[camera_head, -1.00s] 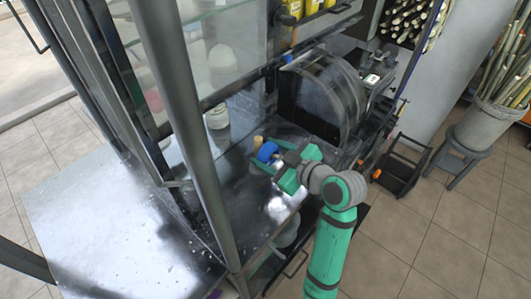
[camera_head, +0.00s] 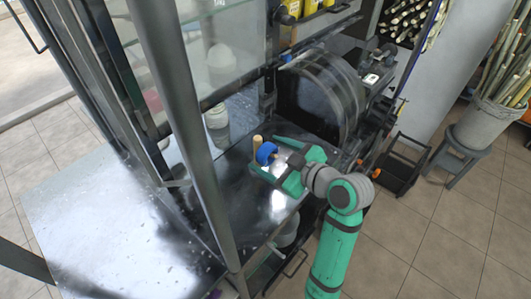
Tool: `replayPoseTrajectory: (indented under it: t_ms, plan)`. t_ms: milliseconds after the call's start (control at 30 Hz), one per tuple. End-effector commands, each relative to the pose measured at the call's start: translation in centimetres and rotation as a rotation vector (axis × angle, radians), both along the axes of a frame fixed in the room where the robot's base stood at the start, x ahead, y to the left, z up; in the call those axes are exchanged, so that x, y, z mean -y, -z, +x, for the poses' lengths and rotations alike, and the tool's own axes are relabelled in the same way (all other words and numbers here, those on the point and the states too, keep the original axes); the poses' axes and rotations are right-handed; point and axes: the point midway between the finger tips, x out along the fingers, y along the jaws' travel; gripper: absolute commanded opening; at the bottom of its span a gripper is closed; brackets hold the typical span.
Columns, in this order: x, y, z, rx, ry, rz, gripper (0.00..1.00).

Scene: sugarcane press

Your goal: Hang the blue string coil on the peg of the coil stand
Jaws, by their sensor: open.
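The blue string coil (camera_head: 265,153) is on the dark metal counter, right beside the light wooden piece (camera_head: 257,140), which appears to be part of the coil stand. The coil overlaps the wood in the picture, and I cannot tell whether the coil is around the peg or only touching it. My gripper (camera_head: 269,159) is open, with its green fingers spread on either side of the coil's near side. The peg itself and the stand's base are hidden or too small to make out.
A whitish jar (camera_head: 217,122) stands on the counter to the left. A large dark round machine cover (camera_head: 322,98) rises behind my gripper. A grey metal post (camera_head: 188,125) stands at left. The front-left metal tabletop (camera_head: 110,235) is clear.

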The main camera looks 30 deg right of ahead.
Motion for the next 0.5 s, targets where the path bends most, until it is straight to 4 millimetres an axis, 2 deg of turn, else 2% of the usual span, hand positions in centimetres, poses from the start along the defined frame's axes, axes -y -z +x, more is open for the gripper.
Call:
replayPoseTrajectory:
  t_ms: [300,500]
  plan:
    - [1.2,-2.2,-5.5,0.002,0.003,-0.003,0.72]
    - [1.6,-3.0,-7.6,0.001,0.001,-0.001,0.72]
